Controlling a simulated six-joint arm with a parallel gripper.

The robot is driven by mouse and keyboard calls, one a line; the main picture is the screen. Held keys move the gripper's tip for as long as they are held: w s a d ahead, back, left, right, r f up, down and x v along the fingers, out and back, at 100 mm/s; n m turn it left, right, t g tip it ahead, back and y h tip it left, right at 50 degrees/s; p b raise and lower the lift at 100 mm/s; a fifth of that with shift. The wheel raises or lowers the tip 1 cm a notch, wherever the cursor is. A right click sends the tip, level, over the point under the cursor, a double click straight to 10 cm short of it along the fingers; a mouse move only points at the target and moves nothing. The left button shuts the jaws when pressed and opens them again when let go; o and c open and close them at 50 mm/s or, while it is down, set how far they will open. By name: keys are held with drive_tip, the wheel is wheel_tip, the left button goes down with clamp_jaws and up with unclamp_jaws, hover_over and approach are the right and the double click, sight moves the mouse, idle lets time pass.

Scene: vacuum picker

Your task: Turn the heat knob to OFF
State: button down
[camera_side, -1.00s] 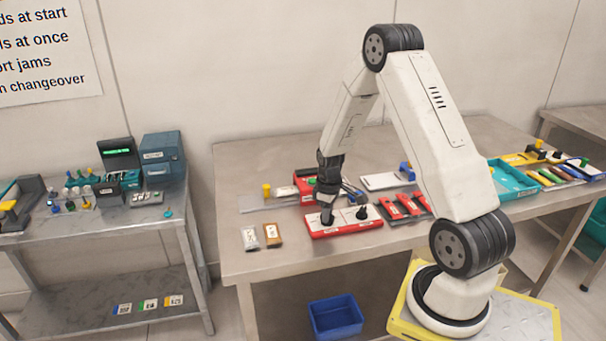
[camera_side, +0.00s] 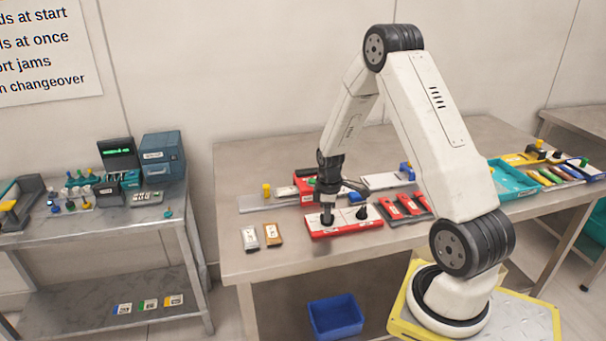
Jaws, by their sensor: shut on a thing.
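A red panel with a white top (camera_side: 343,231) lies on the near part of the metal table. It carries two dark knobs: one at its left (camera_side: 327,222) under my gripper, and one at its right (camera_side: 362,213) standing free. My gripper (camera_side: 327,212) points down and is shut on the left knob. The fingertips and most of that knob's top are hard to make out at this size. The panel's labels are too small to read, so I cannot tell which knob is the heat knob or what its pointer shows.
Red pieces in a dark tray (camera_side: 426,208) lie just right of the panel. A red box (camera_side: 304,182) and a grey strip with a yellow knob (camera_side: 267,191) are behind it. Two small packets (camera_side: 261,236) lie at left.

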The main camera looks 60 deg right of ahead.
drive_tip(key=c, duration=0.6)
unclamp_jaws()
drive_tip(key=shift+o, duration=0.2)
drive_tip(key=shift+r, duration=0.2)
drive_tip(key=shift+r, duration=3.8)
drive_tip(key=s+a+r+m+t, duration=0.1)
drive_tip(key=s+a+r+m, duration=0.1)
drive_tip(key=a, duration=1)
drive_tip(key=s+a+r+m+t, duration=0.1)
drive_tip(key=s+a+r+m, duration=0.1)
drive_tip(key=a, duration=1)
drive_tip(key=shift+s+a+m+t, duration=0.15)
drive_tip(key=shift+s+m+t, duration=0.15)
drive_tip(key=shift+s, duration=0.55)
